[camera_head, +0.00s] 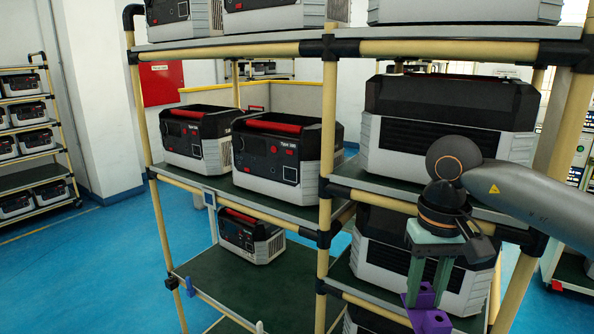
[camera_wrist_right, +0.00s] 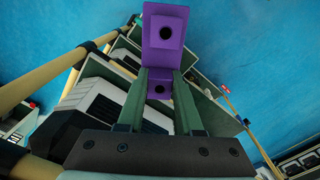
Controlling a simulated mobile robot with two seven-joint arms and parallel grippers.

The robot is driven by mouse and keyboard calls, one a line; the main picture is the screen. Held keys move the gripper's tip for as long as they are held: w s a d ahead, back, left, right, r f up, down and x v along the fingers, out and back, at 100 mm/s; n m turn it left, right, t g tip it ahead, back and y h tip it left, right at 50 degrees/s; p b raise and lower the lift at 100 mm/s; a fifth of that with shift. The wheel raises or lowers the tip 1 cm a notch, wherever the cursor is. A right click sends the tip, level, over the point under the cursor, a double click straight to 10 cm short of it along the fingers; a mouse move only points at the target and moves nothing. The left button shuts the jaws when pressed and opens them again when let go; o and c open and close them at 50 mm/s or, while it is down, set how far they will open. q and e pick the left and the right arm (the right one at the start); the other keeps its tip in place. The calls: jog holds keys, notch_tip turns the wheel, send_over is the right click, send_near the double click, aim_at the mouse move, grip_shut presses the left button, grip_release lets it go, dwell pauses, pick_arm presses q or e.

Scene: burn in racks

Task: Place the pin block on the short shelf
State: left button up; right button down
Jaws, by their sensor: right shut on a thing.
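The purple pin block (camera_head: 428,318) is at the bottom right of the head view, in front of the rack's right section. My right gripper (camera_head: 427,290) points down and its green fingers are shut on the block. In the right wrist view the purple block, with dark round holes, sits between the fingertips (camera_wrist_right: 160,78). The lower left rack shelf (camera_head: 218,275) has a green surface with a bare front part. I cannot tell which shelf is the short one. My left gripper is not in view.
Power units stand on the rack, including a large one (camera_head: 440,120) behind my right arm and a smaller one (camera_head: 250,235) at the lower left shelf's back. Yellow posts (camera_head: 327,150) with black joints frame the shelves. Blue floor (camera_head: 110,255) lies open to the left.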

jog(key=s+f, duration=0.9)
jog(key=f, duration=0.4)
jog(key=shift+s+f, duration=0.15)
jog(key=shift+f, duration=0.05)
jog(key=shift+f, duration=0.1)
